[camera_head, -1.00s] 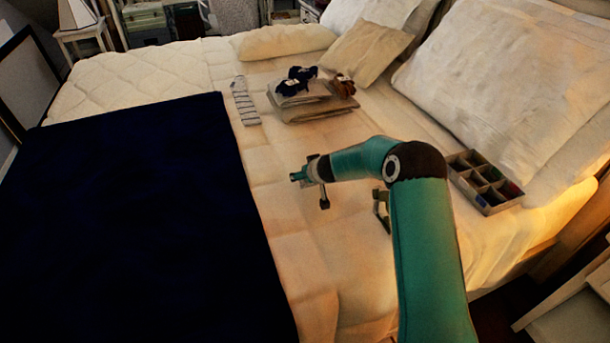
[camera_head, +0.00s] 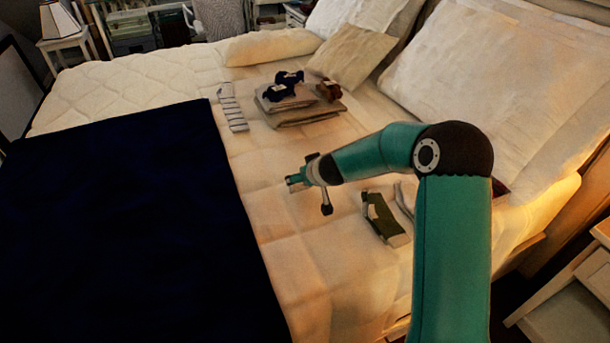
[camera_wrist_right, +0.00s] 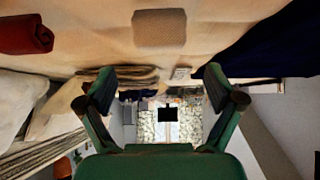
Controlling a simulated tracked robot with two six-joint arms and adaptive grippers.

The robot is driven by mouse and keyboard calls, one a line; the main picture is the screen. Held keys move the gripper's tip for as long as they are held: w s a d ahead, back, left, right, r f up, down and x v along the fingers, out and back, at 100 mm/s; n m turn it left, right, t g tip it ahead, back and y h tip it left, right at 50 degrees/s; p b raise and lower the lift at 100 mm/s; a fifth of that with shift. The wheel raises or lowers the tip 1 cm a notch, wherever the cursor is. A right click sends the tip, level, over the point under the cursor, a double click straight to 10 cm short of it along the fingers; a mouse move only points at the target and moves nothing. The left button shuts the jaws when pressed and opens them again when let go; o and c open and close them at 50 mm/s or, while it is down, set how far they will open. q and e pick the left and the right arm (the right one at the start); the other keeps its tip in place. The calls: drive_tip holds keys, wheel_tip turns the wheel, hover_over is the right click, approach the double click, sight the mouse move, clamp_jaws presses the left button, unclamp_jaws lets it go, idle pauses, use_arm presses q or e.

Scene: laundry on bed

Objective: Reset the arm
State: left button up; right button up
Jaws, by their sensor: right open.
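My right arm comes in from the lower right in the head view, bends at a dark joint and reaches left over the bed. Its gripper (camera_head: 299,181) hangs above the pale bedding, left of a pair of green and grey folded socks (camera_head: 383,216). In the right wrist view the gripper (camera_wrist_right: 158,77) has its two dark fingers wide apart with nothing between them. That view looks out level across the bed toward the room. My left gripper is not in view.
A dark navy blanket (camera_head: 130,220) covers the bed's left part. A folded stack (camera_head: 300,112) with dark socks on top and a striped sock (camera_head: 232,108) lie behind the gripper. Pillows (camera_head: 495,75) line the right. A red rolled item (camera_wrist_right: 27,35) shows in the wrist view.

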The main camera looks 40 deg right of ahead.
drive_tip(key=shift+v, duration=1.05)
